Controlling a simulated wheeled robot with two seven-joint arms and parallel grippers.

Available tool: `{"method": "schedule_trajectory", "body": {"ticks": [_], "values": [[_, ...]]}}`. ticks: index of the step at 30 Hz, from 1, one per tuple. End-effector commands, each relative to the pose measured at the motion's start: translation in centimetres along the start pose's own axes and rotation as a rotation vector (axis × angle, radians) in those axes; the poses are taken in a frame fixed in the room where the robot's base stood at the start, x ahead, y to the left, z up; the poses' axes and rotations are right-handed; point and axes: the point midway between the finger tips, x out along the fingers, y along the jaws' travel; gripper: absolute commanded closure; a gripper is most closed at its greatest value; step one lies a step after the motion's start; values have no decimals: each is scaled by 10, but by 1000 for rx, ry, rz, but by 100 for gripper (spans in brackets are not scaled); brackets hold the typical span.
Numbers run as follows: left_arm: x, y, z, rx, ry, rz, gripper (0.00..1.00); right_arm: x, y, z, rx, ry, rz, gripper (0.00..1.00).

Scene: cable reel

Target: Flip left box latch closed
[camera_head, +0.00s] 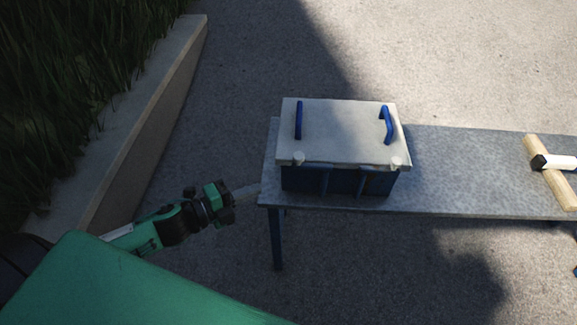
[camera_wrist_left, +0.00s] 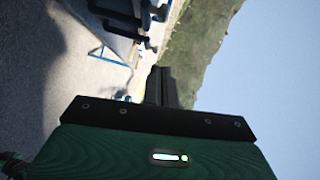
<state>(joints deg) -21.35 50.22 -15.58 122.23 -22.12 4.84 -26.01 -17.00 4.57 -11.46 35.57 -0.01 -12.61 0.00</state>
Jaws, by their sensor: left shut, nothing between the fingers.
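The box has a white lid (camera_head: 340,140) and a dark blue body (camera_head: 345,183). It stands on the left end of a grey table. A blue bar (camera_head: 299,120) is on the lid's left side, and a white knob (camera_head: 299,158) is at its front left corner. I cannot tell which small part is the left latch or how it is set. My left gripper (camera_head: 248,190) is shut and empty, left of the box near the table's left edge, apart from the box. Its dark fingers also show in the left wrist view (camera_wrist_left: 160,85). My right gripper is not in view.
A concrete curb (camera_head: 150,125) and grass are at the left.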

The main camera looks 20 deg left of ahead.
Motion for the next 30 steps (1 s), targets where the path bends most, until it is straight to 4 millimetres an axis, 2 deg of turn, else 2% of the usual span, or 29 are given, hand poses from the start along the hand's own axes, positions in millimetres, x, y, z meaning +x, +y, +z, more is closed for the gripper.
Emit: {"method": "schedule_trajectory", "body": {"ticks": [5,14,24,30], "values": [[13,-3,1,0,-1,-2,100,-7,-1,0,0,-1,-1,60],[48,-4,0,1,0,-2,100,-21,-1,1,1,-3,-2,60],[98,-4,0,0,-1,-2,100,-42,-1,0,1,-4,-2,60],[116,-3,18,1,-2,0,100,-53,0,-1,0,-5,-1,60]]}}
